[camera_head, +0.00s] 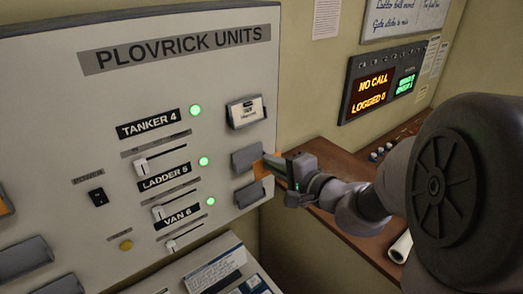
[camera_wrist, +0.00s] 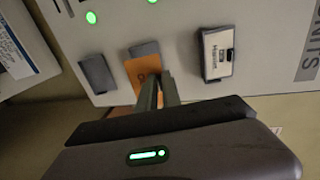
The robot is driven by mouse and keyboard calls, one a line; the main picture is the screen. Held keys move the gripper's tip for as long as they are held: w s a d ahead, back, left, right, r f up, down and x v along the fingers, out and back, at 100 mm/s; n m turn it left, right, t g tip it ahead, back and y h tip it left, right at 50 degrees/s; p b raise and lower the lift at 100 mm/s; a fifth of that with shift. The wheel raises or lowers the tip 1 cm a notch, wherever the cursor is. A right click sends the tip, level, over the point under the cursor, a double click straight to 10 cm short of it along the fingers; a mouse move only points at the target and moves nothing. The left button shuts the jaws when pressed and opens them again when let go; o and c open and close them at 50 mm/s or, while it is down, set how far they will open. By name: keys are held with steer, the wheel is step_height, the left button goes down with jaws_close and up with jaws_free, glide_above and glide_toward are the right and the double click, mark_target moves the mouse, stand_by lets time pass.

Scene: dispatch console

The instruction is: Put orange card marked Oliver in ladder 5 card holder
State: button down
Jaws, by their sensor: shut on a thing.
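The orange card (camera_head: 261,169) is held at its right end by my gripper (camera_head: 284,168), which is shut on it. It also shows in the wrist view (camera_wrist: 141,71), with dark lettering partly hidden by the fingers (camera_wrist: 160,92). The card's far end meets the grey ladder 5 card holder (camera_head: 246,157), the middle of three on the right of the panel. That holder also shows in the wrist view (camera_wrist: 145,48). The card overlaps the holder's edge; I cannot tell how deep it sits in it.
The tanker 4 holder (camera_head: 245,111) above bears a white card. The van 6 holder (camera_head: 248,194) below looks empty. Slide levers and green lamps are left of the holders. A brown desk (camera_head: 335,160) lies right, with a dark call display (camera_head: 385,82) above it.

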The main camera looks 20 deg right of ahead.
mark_target(246, 151)
steer(key=p+x, duration=0.1)
steer(key=x, duration=0.6)
steer(key=shift+w+a+f, duration=0.2)
steer(key=shift+w+a, duration=0.05)
steer(key=shift+w, duration=0.05)
steer(key=shift+w+f, duration=0.15)
steer(key=shift+w, duration=0.05)
steer(key=shift+a, duration=0.1)
steer(key=c, duration=1.5)
jaws_free()
steer(key=shift+o, duration=0.2)
steer(key=b+v, duration=0.2)
steer(key=v, duration=1.5)
steer(key=shift+s, duration=0.2)
